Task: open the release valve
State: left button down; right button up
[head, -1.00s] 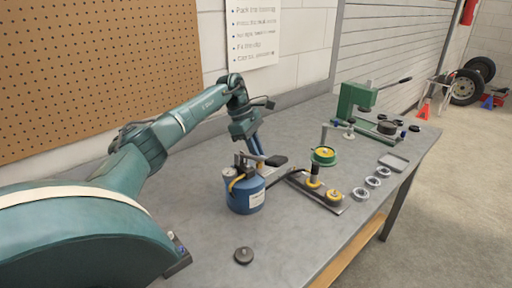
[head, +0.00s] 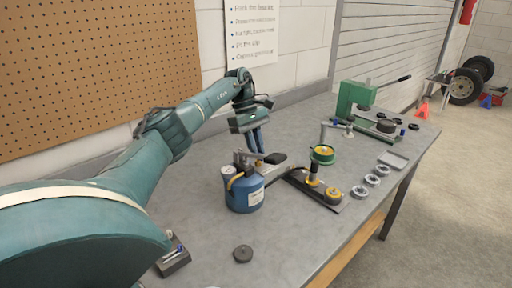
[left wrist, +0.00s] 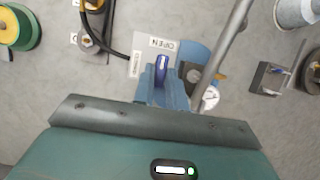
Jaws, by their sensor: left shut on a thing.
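A blue tank (head: 244,194) with a round gauge (head: 228,170) stands on the bench in the head view. Its top also shows in the left wrist view (left wrist: 194,58), with the gauge (left wrist: 210,97) beside it. My left gripper (head: 259,150) points down over the tank's top from behind. In the left wrist view my left gripper (left wrist: 161,80) is shut on a small dark blue valve lever (left wrist: 161,67). A plate marked OPEN (left wrist: 162,43) lies just beyond the fingertips. The fingers hide part of the lever. My right gripper is not in view.
A grey lever arm with a dark pad (head: 275,158) sits close to the tank. A fixture with a green-and-yellow spool (head: 322,154) stands to the right. A green press (head: 356,98) is at the back.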

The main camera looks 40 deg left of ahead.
pick_arm(q)
jog(key=c, duration=1.4)
grip_release()
jog(key=shift+c, duration=0.2)
jog(key=shift+r, duration=0.1)
jog(key=v, duration=0.7)
jog(key=shift+r, duration=0.25)
